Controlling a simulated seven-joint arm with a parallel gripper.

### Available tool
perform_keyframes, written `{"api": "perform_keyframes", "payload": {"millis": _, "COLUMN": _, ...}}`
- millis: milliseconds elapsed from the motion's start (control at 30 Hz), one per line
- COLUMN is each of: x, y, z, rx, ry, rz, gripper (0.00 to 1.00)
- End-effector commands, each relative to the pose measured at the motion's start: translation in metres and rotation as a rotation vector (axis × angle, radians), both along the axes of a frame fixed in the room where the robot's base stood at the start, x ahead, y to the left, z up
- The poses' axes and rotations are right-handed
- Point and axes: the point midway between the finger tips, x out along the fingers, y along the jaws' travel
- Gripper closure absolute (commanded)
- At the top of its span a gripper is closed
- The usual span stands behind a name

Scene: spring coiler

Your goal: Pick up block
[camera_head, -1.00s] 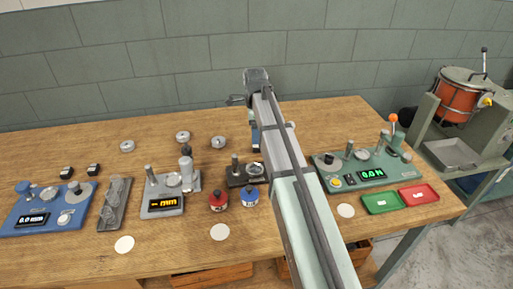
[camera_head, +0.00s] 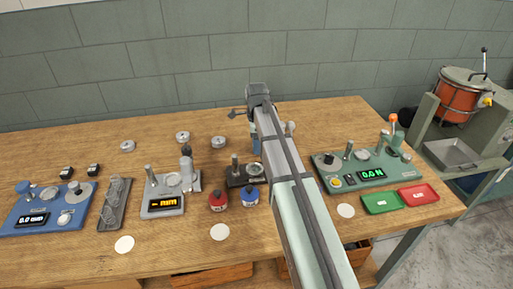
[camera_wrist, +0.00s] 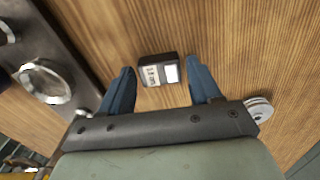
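A small dark block (camera_wrist: 158,70) with a white label and a bright face lies on the wooden table in the wrist view. My gripper (camera_wrist: 160,78) is open, with its two blue fingers on either side of the block and bare wood showing between each finger and it. Nothing is held. In the head view my arm hides this block, and only part of the gripper (camera_head: 254,138) shows beside the arm. Two similar dark blocks (camera_head: 66,172) (camera_head: 93,170) stand on the left of the table.
A dark fixture (camera_wrist: 50,75) with a shiny round part lies left of my gripper in the wrist view. A metal disc (camera_wrist: 258,109) is close by the right finger. In the head view a green force gauge (camera_head: 360,170) stands right of my arm.

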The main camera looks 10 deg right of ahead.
Motion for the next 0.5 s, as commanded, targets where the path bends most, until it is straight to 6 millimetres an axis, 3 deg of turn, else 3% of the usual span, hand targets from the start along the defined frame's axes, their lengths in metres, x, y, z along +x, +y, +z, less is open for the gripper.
{"api": "perform_keyframes", "payload": {"millis": 67, "x": 0.0001, "y": 0.0, "z": 0.0001, "rx": 0.0, "ry": 0.0, "rz": 0.0, "gripper": 0.45}}
{"api": "perform_keyframes", "payload": {"millis": 500, "x": 0.0001, "y": 0.0, "z": 0.0002, "rx": 0.0, "ry": 0.0, "rz": 0.0, "gripper": 0.87}}
